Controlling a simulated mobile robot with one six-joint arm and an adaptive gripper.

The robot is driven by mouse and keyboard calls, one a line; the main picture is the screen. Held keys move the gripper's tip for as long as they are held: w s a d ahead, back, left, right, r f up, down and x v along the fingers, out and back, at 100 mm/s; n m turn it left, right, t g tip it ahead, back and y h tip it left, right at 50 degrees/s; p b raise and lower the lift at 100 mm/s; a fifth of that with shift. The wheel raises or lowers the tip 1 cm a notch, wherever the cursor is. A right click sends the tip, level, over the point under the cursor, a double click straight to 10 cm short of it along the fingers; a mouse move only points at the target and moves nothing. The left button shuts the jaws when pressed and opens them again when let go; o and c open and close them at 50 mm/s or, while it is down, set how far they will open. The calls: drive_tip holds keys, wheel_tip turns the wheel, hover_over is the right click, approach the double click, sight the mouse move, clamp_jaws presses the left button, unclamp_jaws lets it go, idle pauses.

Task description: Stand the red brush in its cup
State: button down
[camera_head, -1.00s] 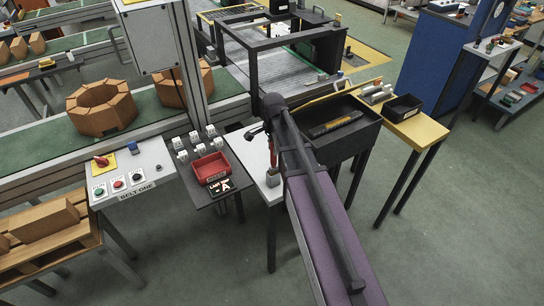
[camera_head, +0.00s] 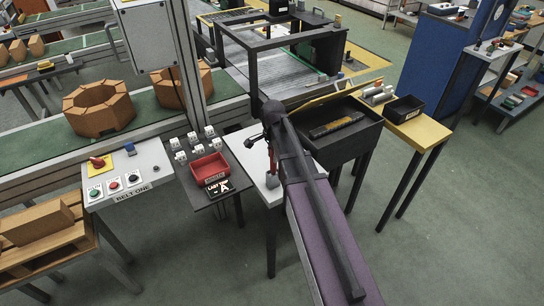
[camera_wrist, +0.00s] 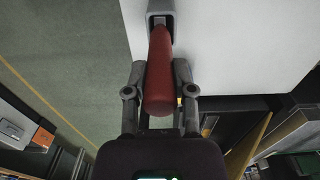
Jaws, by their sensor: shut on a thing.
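The red brush (camera_wrist: 159,65) is between the two fingers of my gripper (camera_wrist: 160,72), which is shut on its handle. In the wrist view its far end reaches the opening of a small grey cup (camera_wrist: 147,8). I cannot tell how deep it sits in the cup. In the head view the brush (camera_head: 272,162) looks roughly upright just above the cup (camera_head: 272,182), which stands on the white table (camera_head: 249,155). My arm hides part of the gripper there.
A red tray (camera_head: 211,168) and several white blocks stand on a dark side table to the left. A black bin (camera_head: 350,146) stands close on the right, beside a yellow-topped table (camera_head: 417,130). The table's front edge is near the cup.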

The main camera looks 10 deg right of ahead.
drive_tip(key=shift+f, duration=0.15)
drive_tip(key=shift+c, duration=2.3)
unclamp_jaws()
drive_tip(key=shift+r, duration=0.2)
wheel_tip(320, 180, up, 12)
drive_tip(key=p, duration=1.2)
drive_tip(key=shift+s+n, duration=0.3)
drive_tip(key=shift+s, duration=0.1)
drive_tip(key=s+n, duration=1.3)
drive_tip(key=s, duration=0.2)
drive_tip(key=shift+a+n, duration=0.15)
drive_tip(key=shift+n, duration=0.25)
